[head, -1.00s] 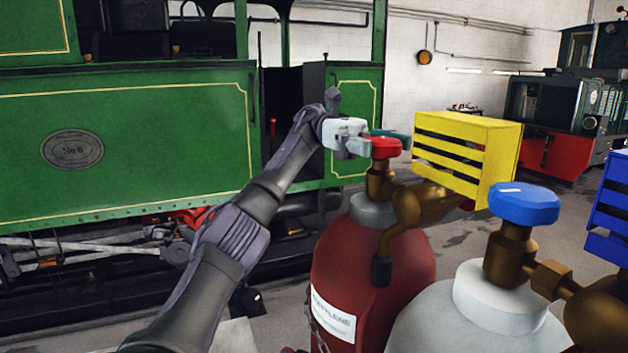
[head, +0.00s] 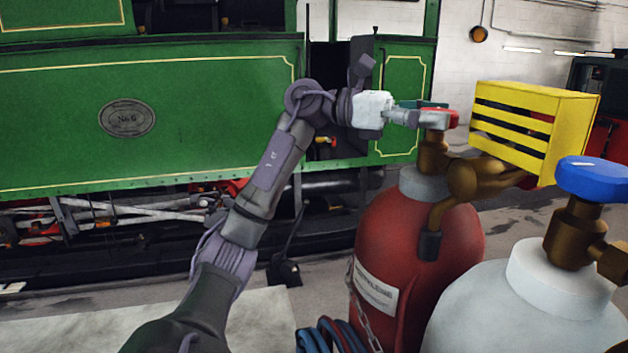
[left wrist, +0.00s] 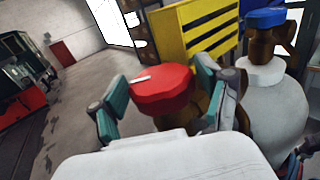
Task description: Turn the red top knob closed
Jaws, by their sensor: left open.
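The red top knob (head: 447,118) sits on the brass valve (head: 434,152) of the dark red gas cylinder (head: 420,222). My left gripper (head: 432,110) is at the knob, and its finger hides part of it in the head view. In the left wrist view the red knob (left wrist: 162,88), with a white mark on top, lies between the two teal-tipped fingers of the left gripper (left wrist: 158,100). The fingers are spread on either side of it. A gap shows on the left side; contact on the right side cannot be told. My right gripper is not in view.
A yellow slatted guard (head: 545,115) stands just right of the knob. A white cylinder (head: 520,310) with a blue knob (head: 592,178) is at the front right. The green tram (head: 200,110) stands behind my left arm. Blue hoses (head: 335,338) lie at the bottom.

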